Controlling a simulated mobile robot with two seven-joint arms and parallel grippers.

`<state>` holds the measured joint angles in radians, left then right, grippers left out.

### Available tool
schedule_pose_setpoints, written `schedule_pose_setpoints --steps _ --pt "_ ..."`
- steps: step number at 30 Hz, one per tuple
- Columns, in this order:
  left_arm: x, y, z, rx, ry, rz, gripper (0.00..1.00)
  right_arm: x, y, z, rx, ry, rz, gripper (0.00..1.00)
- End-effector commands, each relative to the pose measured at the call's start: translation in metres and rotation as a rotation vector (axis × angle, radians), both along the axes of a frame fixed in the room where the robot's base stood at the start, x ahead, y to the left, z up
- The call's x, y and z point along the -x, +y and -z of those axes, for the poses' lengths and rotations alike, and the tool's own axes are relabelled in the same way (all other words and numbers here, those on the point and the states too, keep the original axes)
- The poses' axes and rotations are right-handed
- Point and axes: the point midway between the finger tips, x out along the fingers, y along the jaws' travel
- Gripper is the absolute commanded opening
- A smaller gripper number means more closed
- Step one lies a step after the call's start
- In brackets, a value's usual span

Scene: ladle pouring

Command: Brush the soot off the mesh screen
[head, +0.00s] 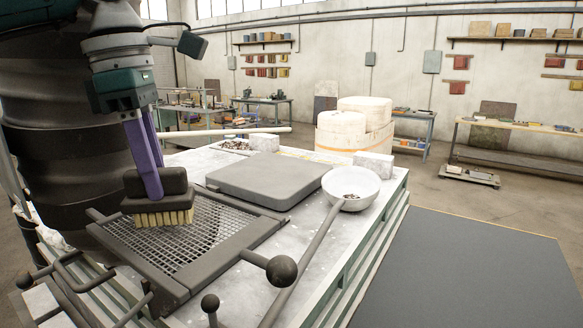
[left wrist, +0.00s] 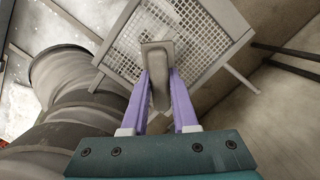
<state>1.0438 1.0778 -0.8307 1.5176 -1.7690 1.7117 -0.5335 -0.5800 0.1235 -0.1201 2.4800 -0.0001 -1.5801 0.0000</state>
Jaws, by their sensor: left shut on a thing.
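My left gripper (head: 146,160) comes in from the left and is shut on the dark block of a brush (head: 157,184) with pale bristles. The brush is over the left part of the mesh screen (head: 205,232), bristles down, and they look to be at the mesh; exact contact is hard to tell. The screen is a dark framed grid at the near end of the table. In the left wrist view the purple fingers (left wrist: 160,100) close on the brush's grey back (left wrist: 158,60), with the mesh (left wrist: 185,30) beyond it. Soot cannot be told from the dark mesh. My right gripper is not in view.
A grey slab (head: 268,178) lies behind the screen on the white table (head: 240,290). A white ladle bowl (head: 350,186) with dark bits is at the right, its long handle running forward. A dark ball-ended rod (head: 281,270) juts from the screen frame. A large dark ribbed cylinder (head: 50,130) stands left.

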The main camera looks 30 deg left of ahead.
Motion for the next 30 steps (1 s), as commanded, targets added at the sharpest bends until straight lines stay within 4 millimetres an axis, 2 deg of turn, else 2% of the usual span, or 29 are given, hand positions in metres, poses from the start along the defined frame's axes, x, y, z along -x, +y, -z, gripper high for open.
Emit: schedule_pose_setpoints --steps 3,11,21,30 --pt "-0.001 0.010 0.000 -0.001 0.001 -0.002 0.00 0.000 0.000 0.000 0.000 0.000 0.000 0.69" --pt "-0.002 0.020 0.000 0.001 0.000 -0.002 0.00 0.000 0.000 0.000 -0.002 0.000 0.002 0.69" --pt "-0.003 0.049 0.002 0.000 0.002 -0.007 0.00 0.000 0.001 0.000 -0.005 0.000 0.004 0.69" --pt "0.012 0.052 0.004 0.002 0.005 -0.009 0.00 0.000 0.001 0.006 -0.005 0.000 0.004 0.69"
